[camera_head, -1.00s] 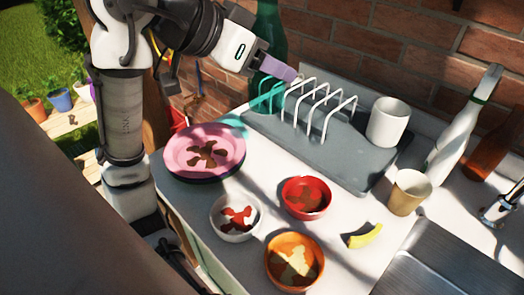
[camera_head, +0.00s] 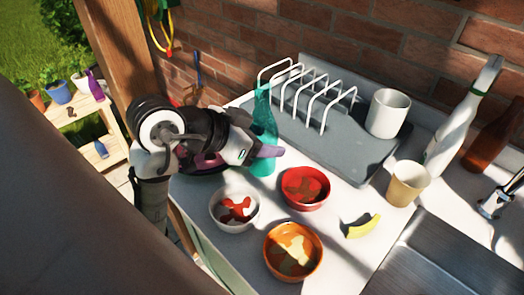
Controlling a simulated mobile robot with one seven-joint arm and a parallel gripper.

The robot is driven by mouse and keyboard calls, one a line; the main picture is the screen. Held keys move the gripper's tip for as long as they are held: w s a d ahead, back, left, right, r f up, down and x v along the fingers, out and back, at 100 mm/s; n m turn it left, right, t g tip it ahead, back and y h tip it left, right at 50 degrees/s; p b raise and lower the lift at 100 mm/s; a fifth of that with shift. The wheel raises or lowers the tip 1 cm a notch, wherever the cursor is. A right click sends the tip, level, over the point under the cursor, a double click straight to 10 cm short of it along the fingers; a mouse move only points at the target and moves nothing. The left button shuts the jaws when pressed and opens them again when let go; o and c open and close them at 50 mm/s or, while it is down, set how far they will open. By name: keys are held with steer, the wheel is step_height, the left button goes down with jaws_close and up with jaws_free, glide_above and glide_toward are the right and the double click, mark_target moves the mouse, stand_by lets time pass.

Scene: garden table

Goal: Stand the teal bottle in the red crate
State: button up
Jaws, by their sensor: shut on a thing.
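The teal bottle (camera_head: 263,121) is upright at the middle of the view, with its neck in front of the dish rack. My gripper (camera_head: 266,152) reaches in from the left with purple fingers and is shut on the lower part of the bottle. The bottle's base is close to the red bowl and the counter; I cannot tell whether it touches. The red crate cannot be made out clearly; only a small red patch shows behind my arm, beside the wooden post.
A red bowl (camera_head: 304,188), a white bowl (camera_head: 235,208) and an orange bowl (camera_head: 292,252) stand close by. My arm mostly hides a pink plate. The white wire rack (camera_head: 324,118), white mug (camera_head: 387,112), tan cup (camera_head: 408,184) and white bottle (camera_head: 455,132) are to the right.

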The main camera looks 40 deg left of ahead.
steer(key=shift+f, duration=1.75)
steer(key=shift+f, duration=0.1)
steer(key=o, duration=1.1)
